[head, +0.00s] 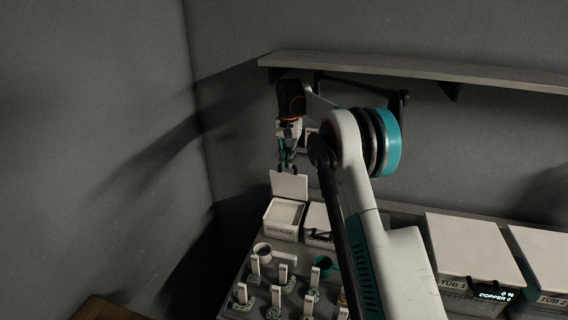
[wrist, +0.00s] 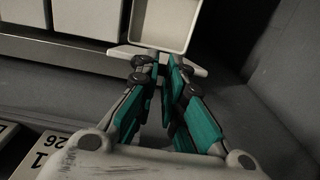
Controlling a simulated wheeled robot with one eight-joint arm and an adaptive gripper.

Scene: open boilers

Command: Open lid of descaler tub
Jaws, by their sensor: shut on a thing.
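The descaler tub (head: 282,219) is a small white box at the left end of the bench in the head view. Its lid (head: 289,187) stands up at the tub's back edge, and the top is open. In the wrist view the open tub (wrist: 165,22) shows a pale inside, with the lid (wrist: 122,52) seen nearly edge-on. My gripper (head: 287,168) is above the tub, pointing down, with its fingertips at the lid's upper edge. In the wrist view my gripper (wrist: 164,68) is shut on the lid.
Another white box (head: 317,222) stands right of the tub, partly behind my arm. Tub 1 (head: 468,250) and Tub 2 (head: 549,262) are at right. A wall shelf (head: 420,70) runs above.

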